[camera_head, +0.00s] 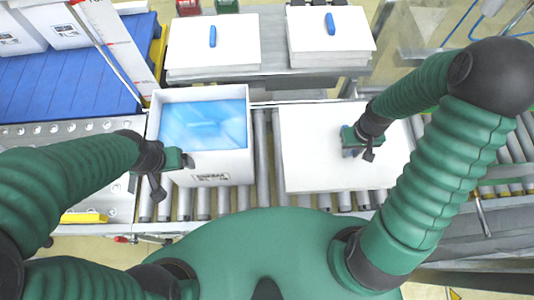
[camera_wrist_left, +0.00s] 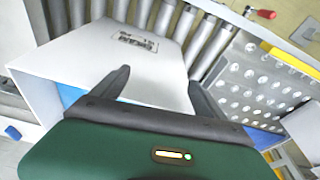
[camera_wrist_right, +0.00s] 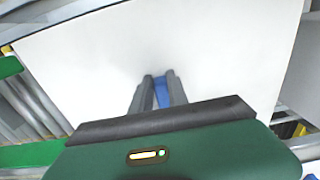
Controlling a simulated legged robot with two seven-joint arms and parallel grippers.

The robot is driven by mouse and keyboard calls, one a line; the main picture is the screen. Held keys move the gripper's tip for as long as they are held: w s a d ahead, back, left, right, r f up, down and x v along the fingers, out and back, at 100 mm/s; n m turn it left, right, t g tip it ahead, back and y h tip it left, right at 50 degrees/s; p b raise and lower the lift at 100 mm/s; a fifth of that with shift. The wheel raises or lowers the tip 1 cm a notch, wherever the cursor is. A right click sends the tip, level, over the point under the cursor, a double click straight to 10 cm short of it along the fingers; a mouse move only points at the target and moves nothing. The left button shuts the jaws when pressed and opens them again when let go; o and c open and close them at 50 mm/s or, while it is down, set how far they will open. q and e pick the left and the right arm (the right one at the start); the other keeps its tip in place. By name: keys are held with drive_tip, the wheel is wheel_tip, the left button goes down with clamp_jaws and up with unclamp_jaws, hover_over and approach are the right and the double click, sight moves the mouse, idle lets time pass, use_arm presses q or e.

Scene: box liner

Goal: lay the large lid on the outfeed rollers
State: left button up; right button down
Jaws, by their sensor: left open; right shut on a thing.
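The large lid (camera_head: 310,150) is a white flat panel over the rollers to the right of the box in the head view. My right gripper (camera_head: 362,145) is shut on its blue handle, which shows between the fingers in the right wrist view (camera_wrist_right: 162,92). I cannot tell whether the lid rests on the outfeed rollers (camera_head: 262,150) or is just above them. My left gripper (camera_head: 172,165) is open and empty beside the box (camera_head: 212,168). In the left wrist view its fingers (camera_wrist_left: 160,90) are apart in front of the white box wall.
The open box has a blue liner inside. Two stacks of white lids with blue handles, a left one (camera_head: 235,60) and a right one (camera_head: 350,45), stand behind the rollers. A blue slatted surface (camera_head: 70,85) and a metal ball table (camera_head: 60,135) are at the left.

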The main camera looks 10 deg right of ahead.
wheel_tip(320, 180, down, 2)
drive_tip(key=shift+a+f+b, duration=0.1)
drive_tip(key=shift+f+b, duration=0.1)
drive_tip(key=shift+b, duration=0.6)
drive_tip(key=shift+w+f+b, duration=0.1)
drive_tip(key=shift+f+b, duration=0.2)
drive_tip(key=shift+f, duration=0.05)
drive_tip(key=shift+w, duration=0.1)
wheel_tip(320, 180, down, 10)
drive_tip(key=shift+f+b, duration=0.1)
drive_tip(key=shift+b, duration=0.7)
drive_tip(key=c, duration=1.3)
unclamp_jaws()
